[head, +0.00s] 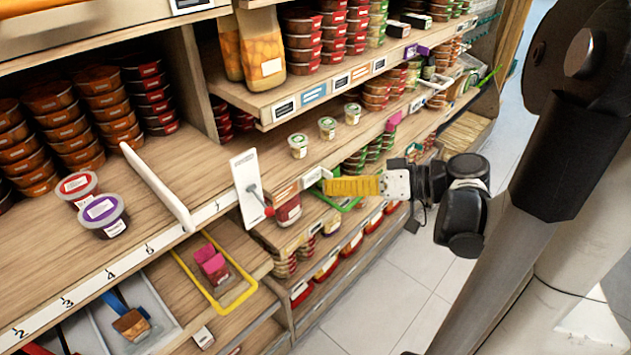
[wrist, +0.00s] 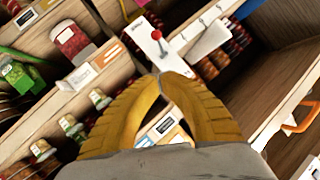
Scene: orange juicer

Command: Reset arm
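My gripper (head: 326,187) reaches in from the right in the head view, with its yellow fingers pointing left in front of the shelves. In the wrist view its two fingers (wrist: 161,77) bow around a gap and come together at the tips, with nothing seen between them. A white panel with a red-knobbed lever (head: 250,190) stands at the shelf edge, left of the fingertips and apart from them in the head view. In the wrist view the lever's red knob (wrist: 157,35) shows just beyond the fingertips.
Wooden shelves hold stacked tubs (head: 75,120) and orange-filled bottles (head: 262,50). Small jars (head: 327,128) stand on the shelf behind my gripper. A yellow-rimmed tray (head: 222,308) lies lower left. Tiled floor (head: 385,300) below and right of my gripper is clear.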

